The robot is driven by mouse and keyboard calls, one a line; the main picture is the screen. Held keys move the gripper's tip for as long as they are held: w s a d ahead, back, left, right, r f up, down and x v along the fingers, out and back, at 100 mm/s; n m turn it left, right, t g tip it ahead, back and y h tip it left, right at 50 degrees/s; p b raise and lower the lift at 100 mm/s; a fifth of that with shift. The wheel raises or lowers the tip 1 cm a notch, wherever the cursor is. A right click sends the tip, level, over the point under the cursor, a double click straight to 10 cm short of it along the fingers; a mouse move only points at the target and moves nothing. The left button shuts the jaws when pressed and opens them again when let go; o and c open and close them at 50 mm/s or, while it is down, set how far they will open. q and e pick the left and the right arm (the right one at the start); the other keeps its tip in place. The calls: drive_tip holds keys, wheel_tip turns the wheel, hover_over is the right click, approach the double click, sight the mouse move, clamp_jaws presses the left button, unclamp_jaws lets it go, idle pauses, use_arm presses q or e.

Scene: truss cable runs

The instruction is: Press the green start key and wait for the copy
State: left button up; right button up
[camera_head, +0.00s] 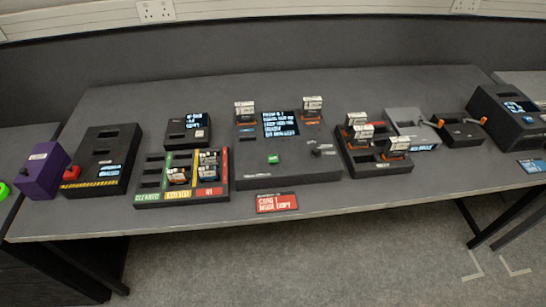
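The green start key (273,159) sits on the front left part of the dark copier unit (255,172) in the middle of the table. The unit's lit screen (281,124) shows several lines of text too small to read surely. A white-labelled card stands upright at the unit's back left (245,110) and another at its back right (312,105). A dark knob or lever (316,152) is right of the key. Nothing touches the key. Neither of my grippers is in view.
A red sign (277,202) is at the table's front edge. A coloured sorting tray (150,187) with cards is left of the copier, a dark card rack (375,165) right. Further left are a black box (106,150) and purple box (42,170). Bare table (340,90) lies behind.

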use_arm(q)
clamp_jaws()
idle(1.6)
